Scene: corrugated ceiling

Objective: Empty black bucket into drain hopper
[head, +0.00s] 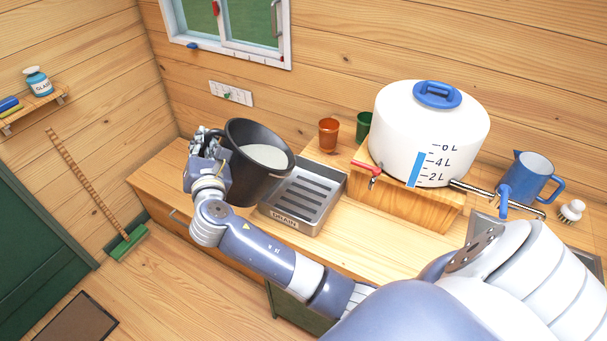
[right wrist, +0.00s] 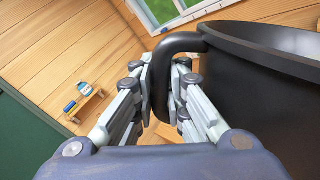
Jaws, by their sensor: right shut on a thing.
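The black bucket (head: 252,186) is at the left end of the wooden counter, just left of the drain hopper and partly overlapping it in the head view. Its rim slants down to the right, and pale grey contents (head: 264,156) show inside. The drain hopper (head: 290,222) is a grey metal tray with a slotted grate and a DRAIN label. My right gripper (head: 205,150) is at the bucket's left side. The right wrist view shows its fingers closed around the bucket's black handle (right wrist: 178,45). Whether the bucket touches the counter is unclear. My left gripper is not seen.
A white tank (head: 425,125) with a blue lid stands on a wooden block right of the hopper. Its red tap (head: 367,170) points toward the hopper. Orange (head: 328,135) and green (head: 363,126) cups stand behind. A blue jug (head: 528,178) is far right.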

